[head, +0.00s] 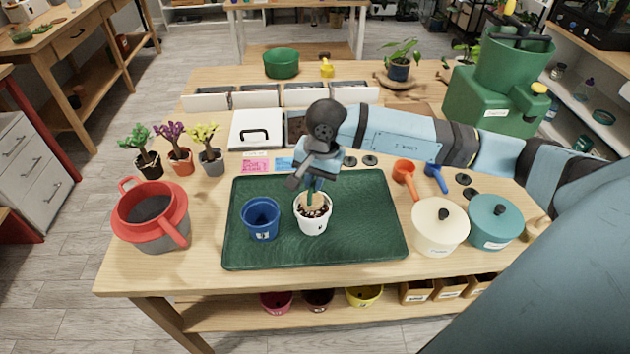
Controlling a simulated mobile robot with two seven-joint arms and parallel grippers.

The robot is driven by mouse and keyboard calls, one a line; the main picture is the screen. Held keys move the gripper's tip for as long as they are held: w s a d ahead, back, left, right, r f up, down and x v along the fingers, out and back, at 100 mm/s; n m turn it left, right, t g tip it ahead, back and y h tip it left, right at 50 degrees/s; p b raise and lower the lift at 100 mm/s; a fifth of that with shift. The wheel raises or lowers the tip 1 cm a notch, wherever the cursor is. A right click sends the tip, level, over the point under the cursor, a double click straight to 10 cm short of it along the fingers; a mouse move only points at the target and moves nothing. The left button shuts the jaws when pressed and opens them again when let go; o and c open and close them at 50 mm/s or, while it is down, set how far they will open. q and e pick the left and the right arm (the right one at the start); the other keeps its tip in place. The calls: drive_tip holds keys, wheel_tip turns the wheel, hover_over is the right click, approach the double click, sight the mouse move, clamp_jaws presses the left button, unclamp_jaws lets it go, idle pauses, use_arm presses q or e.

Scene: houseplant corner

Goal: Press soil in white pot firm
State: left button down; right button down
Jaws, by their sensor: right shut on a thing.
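The white pot (312,224) stands on the dark green mat (365,235), with dark, light-flecked soil (318,212) showing at its top. My right gripper (311,182) is above the pot, pointing down, shut on a tamper (313,199) with a green upper part and a tan lower end. The tamper's lower end is inside the pot's mouth, at the soil; I cannot tell how hard it touches. The gripper hides part of the tool. My left gripper is not in view.
A blue pot (262,218) stands close left of the white pot. A red-rimmed container (151,214) is at the left. Cream (440,226) and teal (494,222) lidded pots stand right of the mat, with orange (404,173) and blue scoops (435,177) behind. The mat's right part is clear.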

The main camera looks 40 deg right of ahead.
drive_tip(key=shift+r+p, duration=1)
drive_tip(key=shift+r, duration=1.8)
